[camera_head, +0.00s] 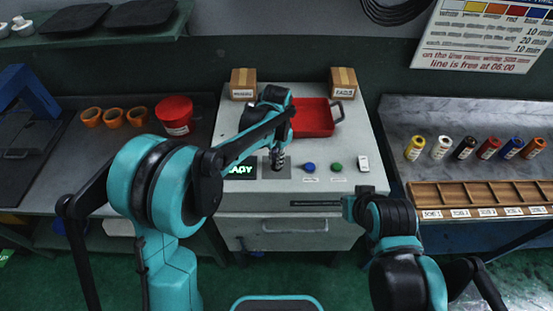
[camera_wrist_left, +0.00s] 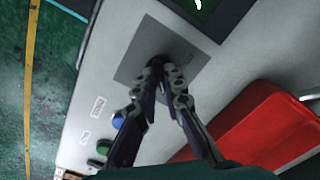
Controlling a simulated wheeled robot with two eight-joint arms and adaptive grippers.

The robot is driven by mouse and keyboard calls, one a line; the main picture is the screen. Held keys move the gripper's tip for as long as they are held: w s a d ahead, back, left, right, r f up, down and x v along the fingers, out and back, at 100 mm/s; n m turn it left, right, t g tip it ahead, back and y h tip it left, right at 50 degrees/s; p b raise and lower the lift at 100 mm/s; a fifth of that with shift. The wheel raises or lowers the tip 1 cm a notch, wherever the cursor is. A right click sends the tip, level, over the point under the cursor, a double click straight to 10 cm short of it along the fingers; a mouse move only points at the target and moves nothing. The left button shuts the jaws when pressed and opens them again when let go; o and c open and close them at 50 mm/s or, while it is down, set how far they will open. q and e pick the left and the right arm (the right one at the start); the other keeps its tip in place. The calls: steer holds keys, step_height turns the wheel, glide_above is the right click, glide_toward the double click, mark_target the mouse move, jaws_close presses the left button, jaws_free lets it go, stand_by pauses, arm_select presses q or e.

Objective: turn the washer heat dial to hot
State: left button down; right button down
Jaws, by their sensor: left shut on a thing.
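The washer is a pale grey cabinet (camera_head: 350,190) in the middle of the head view. The heat dial sits on a grey square plate (camera_wrist_left: 196,62) on its top panel, which also shows in the head view (camera_head: 267,172). My left gripper (camera_head: 278,160) reaches down onto this plate. In the left wrist view its fingertips (camera_wrist_left: 157,66) are close together over the plate's middle, shut on the dial. The fingers hide most of the dial, so its pointer and setting cannot be read.
Beside the plate are a lit display (camera_head: 240,171), a blue button (camera_head: 309,168), a green button (camera_head: 337,167) and a white switch (camera_head: 363,163). A red tray (camera_head: 318,117) and two small boxes stand behind. Coloured film cans (camera_head: 464,148) line the right bench.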

arm_select(q)
steer(key=c, duration=1.6)
jaws_free()
step_height(320, 180, up, 12)
steer(key=shift+r, duration=0.1)
